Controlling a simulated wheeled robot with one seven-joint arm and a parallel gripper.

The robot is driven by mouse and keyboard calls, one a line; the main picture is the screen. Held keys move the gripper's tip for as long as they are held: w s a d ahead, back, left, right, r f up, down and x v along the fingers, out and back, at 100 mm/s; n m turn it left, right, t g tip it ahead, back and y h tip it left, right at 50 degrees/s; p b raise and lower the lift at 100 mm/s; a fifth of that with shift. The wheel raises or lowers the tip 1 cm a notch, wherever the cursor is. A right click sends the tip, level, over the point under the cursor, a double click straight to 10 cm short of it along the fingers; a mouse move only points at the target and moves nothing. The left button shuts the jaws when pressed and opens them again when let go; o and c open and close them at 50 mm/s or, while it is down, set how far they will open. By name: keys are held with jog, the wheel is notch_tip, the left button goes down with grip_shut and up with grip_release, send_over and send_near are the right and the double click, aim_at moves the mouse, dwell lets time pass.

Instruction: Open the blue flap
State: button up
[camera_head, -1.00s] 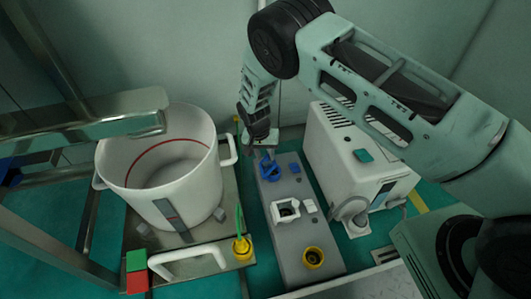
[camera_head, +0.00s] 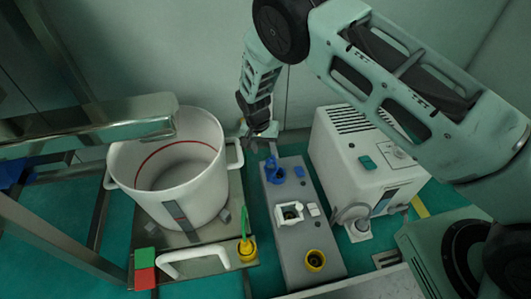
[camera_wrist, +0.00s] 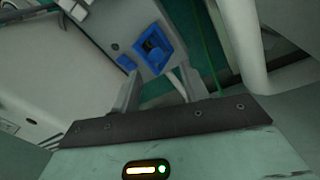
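The blue flap (camera_head: 275,171) sits at the far end of a grey box (camera_head: 308,262), beside a small blue block (camera_head: 299,171). It looks raised in the head view, but I cannot tell how far. In the wrist view the blue part (camera_wrist: 153,47) is a square frame with a dark recess and a blue piece inside. My gripper (camera_head: 262,146) is above and behind the flap in the head view. In the wrist view my gripper (camera_wrist: 153,80) has its two fingers apart with nothing between them. The blue part is beyond the fingertips, with no contact visible.
A white pot (camera_head: 205,196) with a red inner line stands left. A white machine (camera_head: 350,150) stands right of the grey box. A yellow plug (camera_head: 247,249) with a green cable is near the pot.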

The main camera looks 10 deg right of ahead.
notch_tip(320, 180, up, 10)
jog(key=p, duration=0.3)
jog(key=shift+w+a+r, duration=0.2)
jog(key=shift+a+r, duration=0.05)
jog(key=shift+a, duration=0.2)
